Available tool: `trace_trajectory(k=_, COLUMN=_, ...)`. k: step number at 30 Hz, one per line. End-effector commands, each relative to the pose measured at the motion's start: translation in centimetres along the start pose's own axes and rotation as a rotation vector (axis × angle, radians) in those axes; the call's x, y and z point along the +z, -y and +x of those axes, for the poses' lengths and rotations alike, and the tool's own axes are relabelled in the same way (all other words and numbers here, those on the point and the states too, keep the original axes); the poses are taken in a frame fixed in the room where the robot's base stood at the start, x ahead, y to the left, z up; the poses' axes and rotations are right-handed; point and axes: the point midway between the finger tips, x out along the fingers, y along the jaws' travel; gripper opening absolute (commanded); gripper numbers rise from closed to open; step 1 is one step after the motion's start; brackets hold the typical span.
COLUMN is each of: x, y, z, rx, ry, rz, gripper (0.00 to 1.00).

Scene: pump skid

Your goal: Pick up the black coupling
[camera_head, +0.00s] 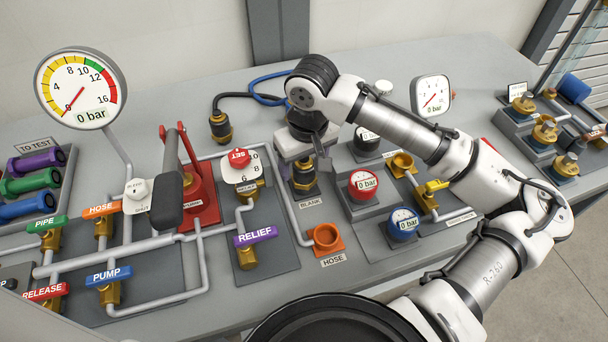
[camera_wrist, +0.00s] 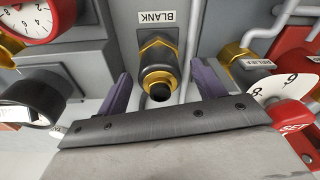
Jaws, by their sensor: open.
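A black coupling with brass hex parts (camera_head: 303,186) stands upright at the station labelled BLANK, directly below my gripper (camera_head: 304,164). In the wrist view the coupling (camera_wrist: 158,62) shows its brass ring and dark end between the two purple fingers of my gripper (camera_wrist: 161,72). The fingers are open, one on each side, with visible gaps to the coupling. In the head view my gripper hides its top. Another black and brass coupling (camera_head: 220,126) stands at the back left, on the end of a black hose.
A red-capped SET valve (camera_head: 240,160) stands left of my gripper. Red (camera_head: 364,184) and blue (camera_head: 403,224) gauges stand to the right. An orange HOSE socket (camera_head: 325,238) is in front. A black hose (camera_head: 250,96) and a blue hose (camera_head: 265,80) lie behind.

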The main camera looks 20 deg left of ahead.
Motion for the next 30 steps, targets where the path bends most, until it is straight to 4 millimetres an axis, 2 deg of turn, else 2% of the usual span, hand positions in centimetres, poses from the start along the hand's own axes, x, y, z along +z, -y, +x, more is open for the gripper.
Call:
trace_trajectory(k=3, x=0.0, y=0.01, z=0.65, rx=0.0, ry=-0.001, rz=-0.001, gripper=0.68)
trace_trajectory(k=9, x=-0.01, y=0.01, z=0.7, rx=0.0, ry=-0.001, rz=-0.001, gripper=0.68)
trace_trajectory(k=21, x=-0.01, y=0.01, z=0.67, rx=0.0, ry=-0.001, rz=0.0, gripper=0.16)
trace_trajectory(k=30, x=-0.06, y=-0.01, z=0.46, rx=0.001, ry=-0.002, rz=0.0, gripper=0.15)
